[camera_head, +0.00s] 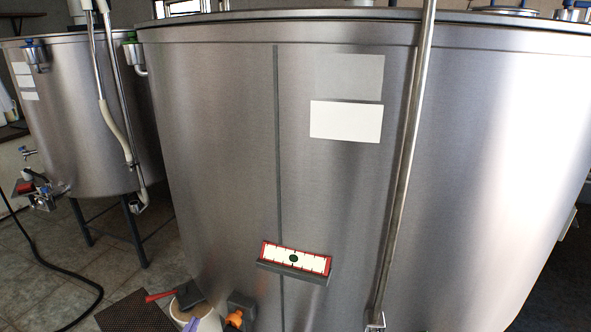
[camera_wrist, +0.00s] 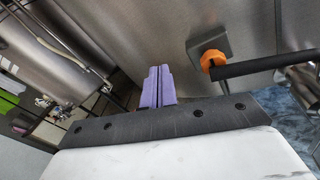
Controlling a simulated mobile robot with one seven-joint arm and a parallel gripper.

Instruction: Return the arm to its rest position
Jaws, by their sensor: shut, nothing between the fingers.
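My gripper (camera_wrist: 158,88) shows in the wrist view with its two purple fingers side by side, shut, with nothing between them. In the head view only a bit of purple finger (camera_head: 190,325) and white body shows at the bottom edge. The rest of my arm is out of view. The gripper is low in front of the large steel tank (camera_head: 220,150). An orange knob (camera_wrist: 212,60) on a grey bracket is to the right of the fingers in the wrist view, apart from them. The knob (camera_head: 235,318) also shows at the tank's foot in the head view.
A black bar (camera_wrist: 262,66) extends right from the knob. A red-framed gauge plate (camera_head: 295,258) sits on the tank front. A steel pipe (camera_head: 405,170) runs down the tank. A second tank (camera_head: 75,120) stands left; a black hose (camera_head: 60,265) lies on the tiled floor.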

